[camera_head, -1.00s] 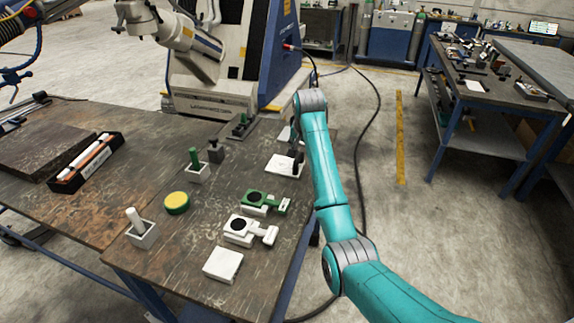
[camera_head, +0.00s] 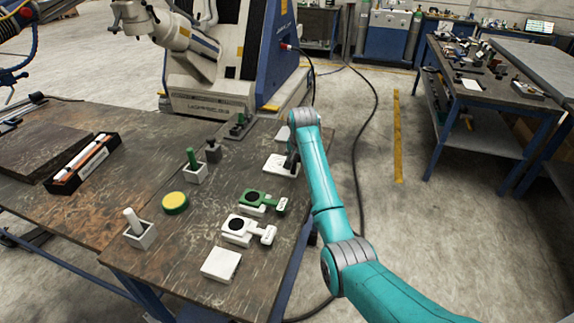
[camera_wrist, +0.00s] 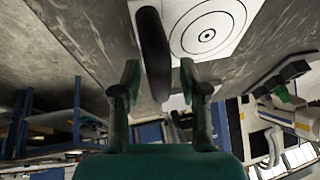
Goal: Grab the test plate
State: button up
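A flat white square plate with black concentric rings, likely the test plate (camera_wrist: 222,22), fills the top middle of the wrist view. In the head view it lies on the table (camera_head: 274,166), partly hidden by my arm. A dark, rounded, upright piece (camera_wrist: 153,52) stands beside the rings in the wrist view; I cannot tell whether it is joined to the plate. My gripper (camera_wrist: 160,78) has its fingers apart, with the dark piece between them. A gap shows on the right side of that piece; the left finger is very near it. My gripper is mostly hidden in the head view.
Green (camera_head: 263,202) and white (camera_head: 249,231) flat fixtures sit nearer on the table, with a blank white block (camera_head: 221,265) in front. Holders with a green peg (camera_head: 194,166) and a white peg (camera_head: 139,232), and a yellow disc (camera_head: 175,203), stand left. A machine (camera_head: 215,65) is behind.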

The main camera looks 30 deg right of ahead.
grip_shut()
jog(key=shift+r, duration=0.1)
